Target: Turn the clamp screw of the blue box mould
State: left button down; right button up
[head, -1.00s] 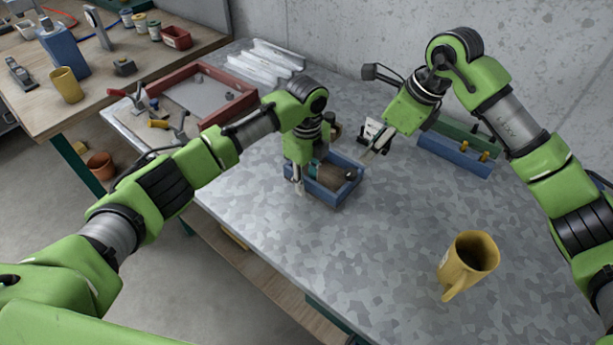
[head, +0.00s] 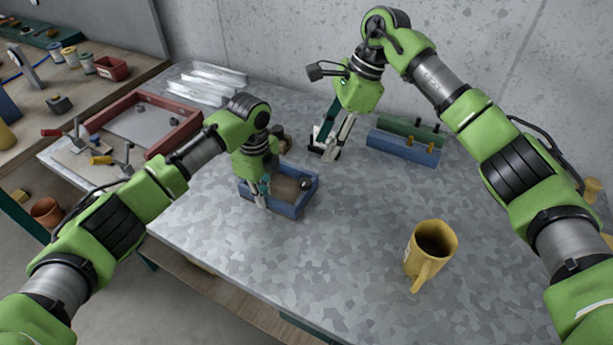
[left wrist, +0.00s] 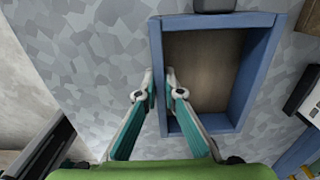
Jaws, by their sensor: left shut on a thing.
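The blue box mould (head: 292,209) is an open blue frame with a brown floor, lying on the grey table. My left gripper (head: 262,200) is shut on its left wall; in the left wrist view the fingers (left wrist: 161,80) straddle the blue wall (left wrist: 157,60). A dark round knob (head: 306,183), perhaps the clamp screw, shows at the mould's right side. A dark block (left wrist: 213,4) is cut off at the top of the left wrist view. My right gripper (head: 328,150) hangs beyond the mould, apart from it; its finger gap is unclear.
Blue (head: 403,148) and green (head: 415,132) blocks with pegs stand near the back wall. A yellow mug (head: 430,255) stands at the front right. A red frame (head: 178,139), toggle clamps (head: 118,160) and clear strips (head: 207,85) lie left. The front middle is clear.

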aim_at(306, 181)
jog(key=shift+n, duration=0.8)
jog(key=x, duration=1.1)
jog(key=shift+a+f, duration=0.15)
jog(key=shift+a, duration=0.05)
jog(key=c, duration=1.1)
